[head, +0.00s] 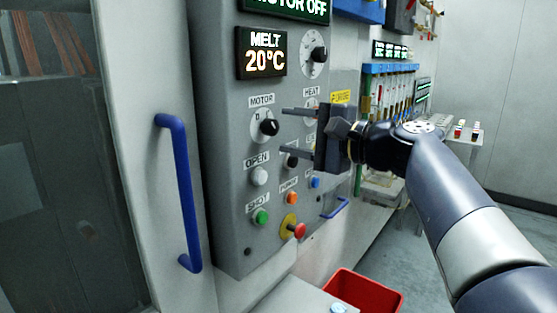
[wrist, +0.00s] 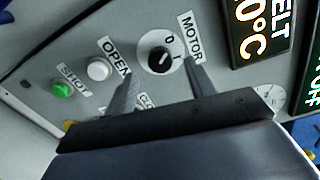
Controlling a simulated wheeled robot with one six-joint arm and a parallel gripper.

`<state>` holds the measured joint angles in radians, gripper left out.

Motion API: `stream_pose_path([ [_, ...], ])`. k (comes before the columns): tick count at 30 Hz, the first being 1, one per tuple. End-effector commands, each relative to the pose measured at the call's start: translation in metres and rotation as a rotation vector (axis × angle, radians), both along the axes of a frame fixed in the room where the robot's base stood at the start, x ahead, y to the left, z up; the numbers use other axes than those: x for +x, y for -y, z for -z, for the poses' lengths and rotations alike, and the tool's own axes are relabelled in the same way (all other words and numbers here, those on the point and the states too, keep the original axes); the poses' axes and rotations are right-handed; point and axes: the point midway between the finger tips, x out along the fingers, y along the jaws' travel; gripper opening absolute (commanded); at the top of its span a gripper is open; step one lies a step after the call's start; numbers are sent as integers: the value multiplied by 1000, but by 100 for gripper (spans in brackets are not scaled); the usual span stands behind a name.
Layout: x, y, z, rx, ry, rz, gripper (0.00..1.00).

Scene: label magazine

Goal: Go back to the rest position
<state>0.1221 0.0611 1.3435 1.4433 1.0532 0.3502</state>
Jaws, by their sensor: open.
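My gripper (head: 288,130) is open and empty in front of the grey control panel (head: 222,120). In the head view its two fingers point left, toward the black MOTOR knob (head: 269,127), with one finger above the knob's level and one below. In the wrist view my gripper (wrist: 160,85) has its fingers spread, and the MOTOR knob (wrist: 161,60) shows beyond and between them, apart from them as far as I can see. The knob's dial bears the marks 0 and I. My gripper hides part of the panel's right side, including some labels.
A MELT display (head: 261,52) reads 20°C. A blue handle (head: 180,195) juts out at left. A red bin (head: 368,291) stands below.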

Motion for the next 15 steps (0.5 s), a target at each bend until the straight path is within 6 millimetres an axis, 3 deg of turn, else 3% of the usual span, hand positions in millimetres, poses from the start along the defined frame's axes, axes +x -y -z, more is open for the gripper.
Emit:
stream_pose_path([
  [7,27,-37,-1,5,-7,-4,52],
  [15,25,-33,-4,133,-171,1,52],
])
